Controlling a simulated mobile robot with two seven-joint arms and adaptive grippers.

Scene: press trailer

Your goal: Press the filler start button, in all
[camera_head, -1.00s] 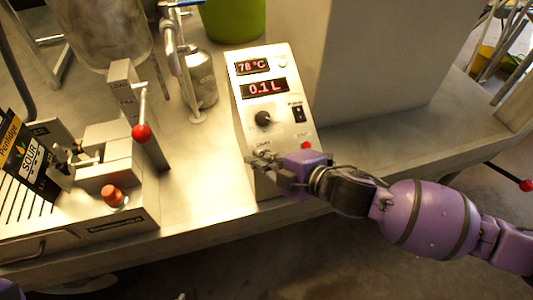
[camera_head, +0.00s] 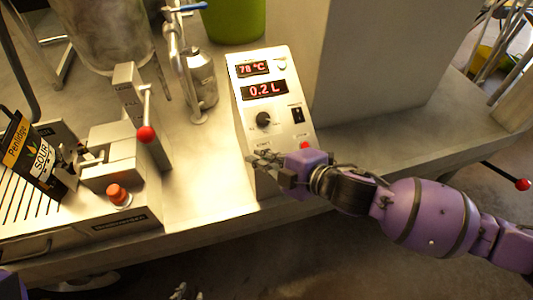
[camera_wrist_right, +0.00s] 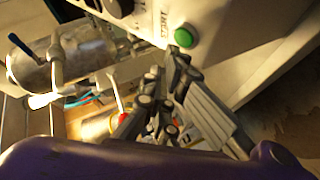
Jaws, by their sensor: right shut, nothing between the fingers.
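The filler's control box (camera_head: 282,85) stands on the steel bench with red displays reading 78 °C and 0.2 L. Its green start button (camera_wrist_right: 184,38) shows in the right wrist view beside printed lettering; in the head view my gripper hides it. My right gripper (camera_head: 264,160) is shut and empty at the lower front of the box. In the right wrist view its fingertips (camera_wrist_right: 174,58) are just below the green button; I cannot tell whether they touch it. Fingertips of my left gripper (camera_head: 183,292) barely show at the bottom edge; their opening is unclear.
A metal bottle (camera_head: 201,80) stands behind.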

